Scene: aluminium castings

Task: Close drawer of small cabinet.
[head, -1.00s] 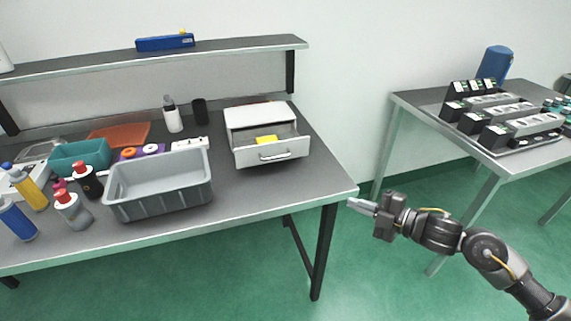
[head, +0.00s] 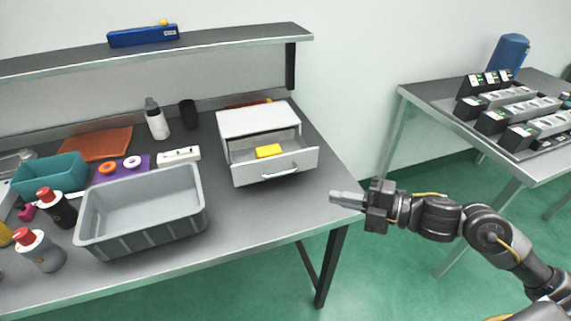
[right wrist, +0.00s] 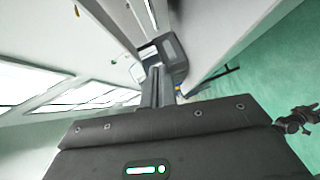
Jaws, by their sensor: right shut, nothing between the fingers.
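The small white cabinet (head: 256,119) stands on the grey workbench near its right end. Its drawer (head: 276,171) is pulled out towards the front, with a bar handle (head: 281,173) on its face. A yellow block (head: 268,151) lies inside the drawer. My right gripper (head: 332,196) is shut and empty, by the bench's right front corner, to the right of and in front of the drawer, apart from it. In the right wrist view the shut fingers (right wrist: 158,88) point away from the camera. My left gripper is not in view.
A grey bin (head: 140,236) stands left of the cabinet, with bottles and a teal bin (head: 50,173) further left. A raised shelf (head: 220,38) runs behind. A second table (head: 400,100) with black fixtures stands at the right. The bench surface before the drawer is clear.

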